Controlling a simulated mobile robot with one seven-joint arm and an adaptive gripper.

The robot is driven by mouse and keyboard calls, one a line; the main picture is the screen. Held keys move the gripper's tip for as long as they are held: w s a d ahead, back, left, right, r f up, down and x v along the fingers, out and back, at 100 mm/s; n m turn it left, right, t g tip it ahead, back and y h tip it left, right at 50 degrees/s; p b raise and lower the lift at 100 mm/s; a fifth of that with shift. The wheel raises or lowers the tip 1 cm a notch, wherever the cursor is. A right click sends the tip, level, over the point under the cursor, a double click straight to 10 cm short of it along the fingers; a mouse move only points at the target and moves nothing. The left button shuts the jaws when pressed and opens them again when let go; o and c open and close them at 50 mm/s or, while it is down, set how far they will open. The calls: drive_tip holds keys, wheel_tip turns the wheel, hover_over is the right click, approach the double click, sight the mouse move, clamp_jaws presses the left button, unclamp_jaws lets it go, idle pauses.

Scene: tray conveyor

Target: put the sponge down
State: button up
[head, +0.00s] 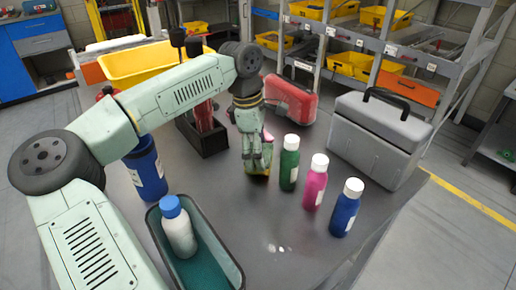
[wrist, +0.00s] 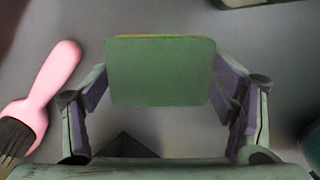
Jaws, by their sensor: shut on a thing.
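The sponge (wrist: 160,72) is a green block with a thin yellow edge in the wrist view. My gripper (head: 258,166) is shut on it, with one finger at each side. In the head view my gripper points down close over the grey table (head: 285,222), left of the green bottle. The sponge is mostly hidden there by the fingers. I cannot tell whether it touches the table. A brush with a pink handle (wrist: 52,77) lies left of my gripper in the wrist view, apart from the sponge.
Green (head: 289,165), pink (head: 315,183) and blue (head: 346,210) bottles stand right of my gripper. A grey toolbox (head: 372,133) and a red case (head: 290,100) stand behind. A teal-lined tray (head: 232,268) holds a white bottle (head: 180,235). The front middle of the table is clear.

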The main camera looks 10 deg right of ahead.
drive_tip(key=shift+f, duration=0.25)
drive_tip(key=o, duration=1.1)
